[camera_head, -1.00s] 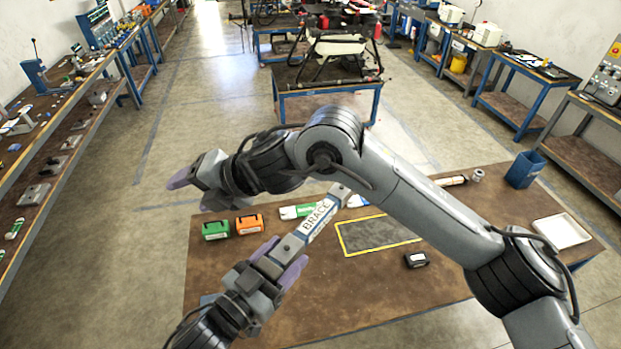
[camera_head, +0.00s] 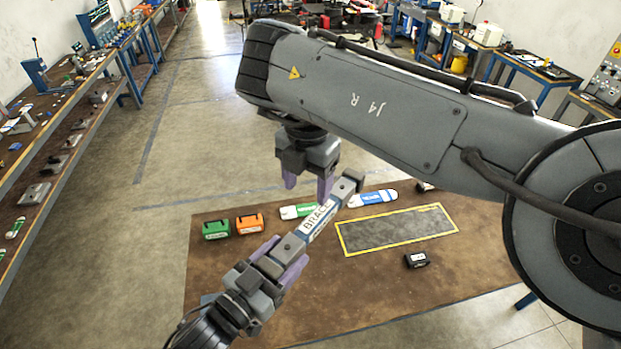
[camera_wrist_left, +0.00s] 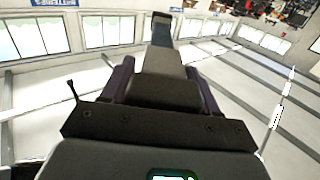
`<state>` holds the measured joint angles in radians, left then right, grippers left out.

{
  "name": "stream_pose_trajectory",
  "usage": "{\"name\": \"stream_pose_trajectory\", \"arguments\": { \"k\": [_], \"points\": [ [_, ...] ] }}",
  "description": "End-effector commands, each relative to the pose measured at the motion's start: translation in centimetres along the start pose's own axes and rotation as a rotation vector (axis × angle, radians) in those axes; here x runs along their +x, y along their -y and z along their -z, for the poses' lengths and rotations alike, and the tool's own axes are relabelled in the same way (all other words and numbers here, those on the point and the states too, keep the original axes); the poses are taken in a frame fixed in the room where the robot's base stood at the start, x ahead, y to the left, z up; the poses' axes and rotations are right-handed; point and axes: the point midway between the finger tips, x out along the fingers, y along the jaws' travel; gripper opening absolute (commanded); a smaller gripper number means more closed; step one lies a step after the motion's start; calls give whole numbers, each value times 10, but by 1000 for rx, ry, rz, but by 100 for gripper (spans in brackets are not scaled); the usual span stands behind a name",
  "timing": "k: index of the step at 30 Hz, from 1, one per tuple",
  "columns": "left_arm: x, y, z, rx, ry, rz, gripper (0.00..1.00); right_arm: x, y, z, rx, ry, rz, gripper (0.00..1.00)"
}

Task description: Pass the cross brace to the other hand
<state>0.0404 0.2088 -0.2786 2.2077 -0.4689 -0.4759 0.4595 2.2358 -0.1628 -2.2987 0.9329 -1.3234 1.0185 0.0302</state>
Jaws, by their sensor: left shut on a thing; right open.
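The cross brace (camera_head: 318,221) is a grey bar with a white label reading "BRACE". My left gripper (camera_head: 282,259) is shut on its lower end and holds it slanting up to the right above the table. In the left wrist view the brace (camera_wrist_left: 164,62) runs straight out from between the fingers of my left gripper (camera_wrist_left: 165,88). My right gripper (camera_head: 308,185) is open and points down, just behind and above the upper half of the brace. Its fingers look close to the bar. I cannot tell whether they touch it.
The brown table (camera_head: 330,297) bears a green case (camera_head: 216,229), an orange case (camera_head: 249,223), a green-white piece (camera_head: 298,211), a blue-white piece (camera_head: 373,198), a yellow-edged grey mat (camera_head: 398,231) and a small black box (camera_head: 416,260). My right arm covers the table's right part.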

Motion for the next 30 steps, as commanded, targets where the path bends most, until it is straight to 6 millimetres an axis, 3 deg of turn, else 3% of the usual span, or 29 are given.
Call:
{"name": "stream_pose_trajectory", "arguments": {
  "k": [7,21,30],
  "points": [
    [0,0,1,0,-3,0,17,6,8,-5,48,9,17,64],
    [0,0,1,0,-3,0,17,79,8,-5,45,9,15,64],
    [0,0,1,0,-3,0,17,108,8,-5,44,10,15,64]
  ]
}}
